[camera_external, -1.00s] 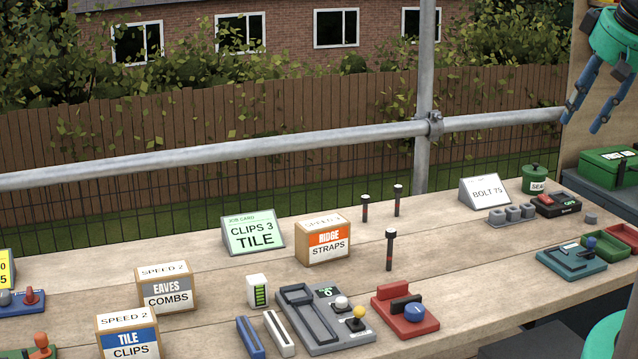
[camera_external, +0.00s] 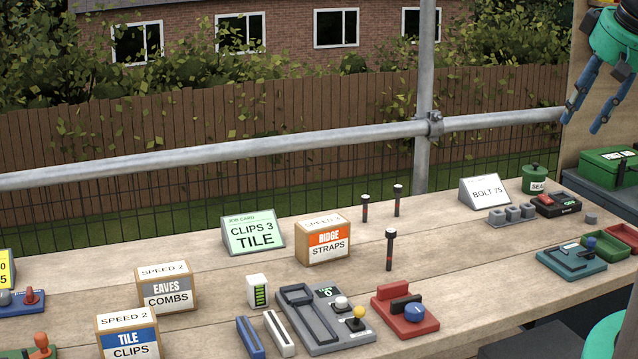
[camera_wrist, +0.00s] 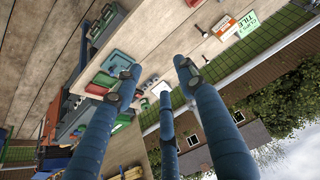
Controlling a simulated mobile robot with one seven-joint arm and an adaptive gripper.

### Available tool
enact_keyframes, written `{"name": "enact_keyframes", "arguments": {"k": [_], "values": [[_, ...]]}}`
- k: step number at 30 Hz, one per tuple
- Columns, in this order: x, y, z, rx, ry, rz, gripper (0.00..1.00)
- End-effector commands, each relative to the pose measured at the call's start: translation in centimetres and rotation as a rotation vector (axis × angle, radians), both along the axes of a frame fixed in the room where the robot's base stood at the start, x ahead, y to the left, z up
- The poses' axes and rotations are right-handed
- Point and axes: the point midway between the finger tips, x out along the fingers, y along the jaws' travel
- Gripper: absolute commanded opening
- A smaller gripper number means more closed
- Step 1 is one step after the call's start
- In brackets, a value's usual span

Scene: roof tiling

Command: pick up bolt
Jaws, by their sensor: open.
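The nearest bolt (camera_external: 389,250) is the tallest in the external view. A second bolt (camera_external: 397,200) and a third bolt (camera_external: 365,208) stand behind it. My gripper (camera_external: 580,118) is at the upper right, high above the bench and well away from the bolts. Its blue fingers are apart with nothing between them. The fingers also fill the lower part of the wrist view (camera_wrist: 155,85). A white card reading BOLT 75 (camera_external: 486,193) stands at the back right of the bench.
A RIDGE STRAPS box (camera_external: 323,240) and a CLIPS 3 TILE card (camera_external: 253,235) stand left of the bolts. A grey device (camera_external: 320,315) and a red device (camera_external: 404,310) lie in front. A metal rail (camera_external: 290,141) runs behind the bench.

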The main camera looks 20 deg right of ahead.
Motion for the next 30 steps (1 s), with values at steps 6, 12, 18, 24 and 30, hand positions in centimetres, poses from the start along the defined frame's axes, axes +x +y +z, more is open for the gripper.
{"name": "enact_keyframes", "arguments": {"k": [6, 12, 18, 24, 30], "values": [[0.0, 0.0, 0.0, 0.000, 0.000, 0.000, 0.33], [0.0, 0.0, 0.0, 0.000, 0.000, 0.000, 0.33], [0.3, 0.1, 0.0, -0.002, 0.003, 0.006, 0.33], [2.0, 0.4, 0.1, -0.013, 0.025, 0.037, 0.33], [5.6, 1.0, 0.0, -0.038, 0.066, 0.102, 0.33]]}}
